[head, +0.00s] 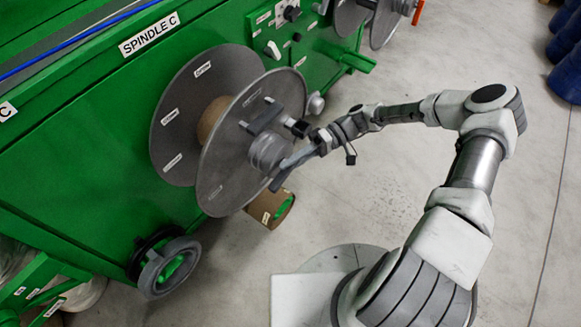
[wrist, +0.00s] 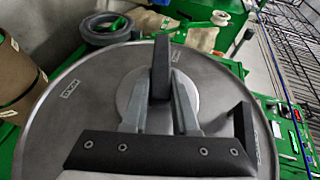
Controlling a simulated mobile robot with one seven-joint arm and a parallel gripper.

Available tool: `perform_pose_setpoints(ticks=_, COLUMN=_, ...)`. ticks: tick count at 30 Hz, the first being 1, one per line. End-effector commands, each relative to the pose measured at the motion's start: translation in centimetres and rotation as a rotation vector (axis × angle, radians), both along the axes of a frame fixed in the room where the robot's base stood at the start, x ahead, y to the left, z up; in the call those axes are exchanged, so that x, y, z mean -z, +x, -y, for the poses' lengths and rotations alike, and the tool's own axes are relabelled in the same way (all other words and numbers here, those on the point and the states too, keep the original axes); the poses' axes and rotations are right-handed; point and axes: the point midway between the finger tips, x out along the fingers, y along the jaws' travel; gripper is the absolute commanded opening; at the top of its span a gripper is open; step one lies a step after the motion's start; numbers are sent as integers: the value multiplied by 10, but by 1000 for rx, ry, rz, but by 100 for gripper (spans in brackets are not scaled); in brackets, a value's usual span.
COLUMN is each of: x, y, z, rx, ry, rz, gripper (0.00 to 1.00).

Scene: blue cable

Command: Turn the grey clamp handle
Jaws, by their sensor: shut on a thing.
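The grey clamp (head: 268,152) has a round hub at the centre of the large grey reel disc facing my arm. In the wrist view its dark handle (wrist: 161,65) stands up over the pale hub, near the picture's centre. My gripper (head: 290,150) is at the hub, at the end of my arm reaching in from the right. In the wrist view my gripper (wrist: 159,85) has its two grey fingers on either side of the handle, shut on it. In the head view, fingers and clamp overlap, so the exact contact is unclear.
The reel's grey disc (head: 225,165) surrounds the clamp. Behind it is a green machine (head: 75,130) labelled "SPINDLE C", with a blue cable (head: 75,42) along its top. A cardboard core (head: 270,208) lies below the reel. The concrete floor (head: 390,190) around my arm is mostly clear.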

Motion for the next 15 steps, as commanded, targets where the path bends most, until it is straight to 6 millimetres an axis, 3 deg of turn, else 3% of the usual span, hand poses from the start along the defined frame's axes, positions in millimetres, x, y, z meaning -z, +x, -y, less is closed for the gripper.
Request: perform_pose_setpoints(ticks=15, x=3, y=-1, z=0, rx=-1, ry=152, rz=-199, gripper=0)
